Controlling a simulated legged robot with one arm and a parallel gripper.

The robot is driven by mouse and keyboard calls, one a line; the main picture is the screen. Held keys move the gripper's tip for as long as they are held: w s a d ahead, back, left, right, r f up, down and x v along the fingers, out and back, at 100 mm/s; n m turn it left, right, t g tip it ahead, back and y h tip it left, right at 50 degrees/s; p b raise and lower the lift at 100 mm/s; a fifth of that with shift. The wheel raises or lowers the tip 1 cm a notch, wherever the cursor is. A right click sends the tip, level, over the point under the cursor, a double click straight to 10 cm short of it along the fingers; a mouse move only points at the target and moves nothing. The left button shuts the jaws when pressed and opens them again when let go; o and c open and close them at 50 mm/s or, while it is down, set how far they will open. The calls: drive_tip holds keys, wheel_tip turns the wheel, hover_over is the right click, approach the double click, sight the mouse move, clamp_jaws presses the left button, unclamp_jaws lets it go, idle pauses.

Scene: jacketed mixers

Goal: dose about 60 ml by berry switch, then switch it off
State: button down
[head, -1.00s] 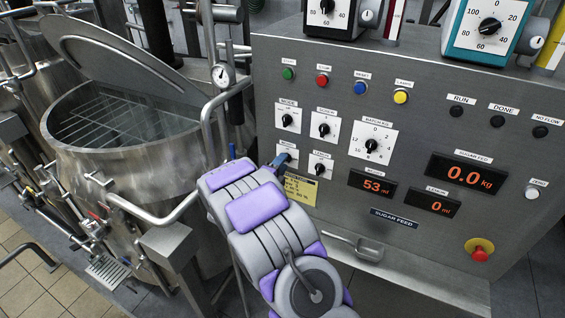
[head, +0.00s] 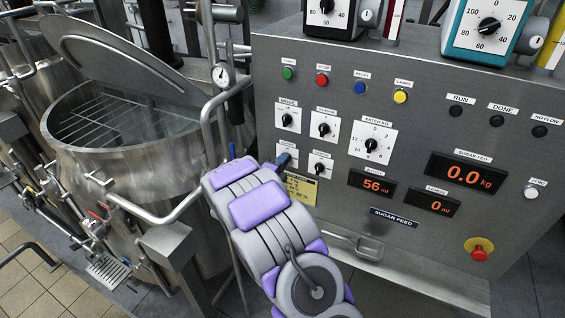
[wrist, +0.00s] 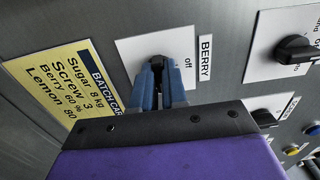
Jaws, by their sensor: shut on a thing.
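The berry switch (wrist: 158,62) is a black knob on a white plate marked BERRY and "off" in the wrist view. My gripper (wrist: 160,88) has its blue fingers shut on this knob. In the head view my gripper (head: 283,160) reaches the panel's lower left, and my arm covers part of the switch plate. The berry display (head: 373,185) reads 56 ml in orange digits. The knob's exact angle is mostly hidden by the fingers.
The lemon display (head: 436,205) reads 0 ml and the sugar feed display (head: 467,170) 0.0 kg. The lemon switch (head: 319,167) sits just right of my gripper. A yellow batch card (wrist: 62,88) is beside the berry plate. A red emergency button (head: 479,251) is at lower right.

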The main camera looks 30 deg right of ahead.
drive_tip(key=shift+f+n, duration=0.2)
drive_tip(key=shift+n, duration=0.1)
drive_tip(key=shift+s+n+p, duration=0.1)
drive_tip(key=shift+n+p, duration=4.8)
drive_tip(key=shift+n, duration=3.8)
drive_tip(key=c, duration=1.2)
unclamp_jaws()
drive_tip(key=shift+o, duration=0.2)
drive_tip(key=shift+r, duration=0.1)
drive_tip(key=shift+a, duration=0.1)
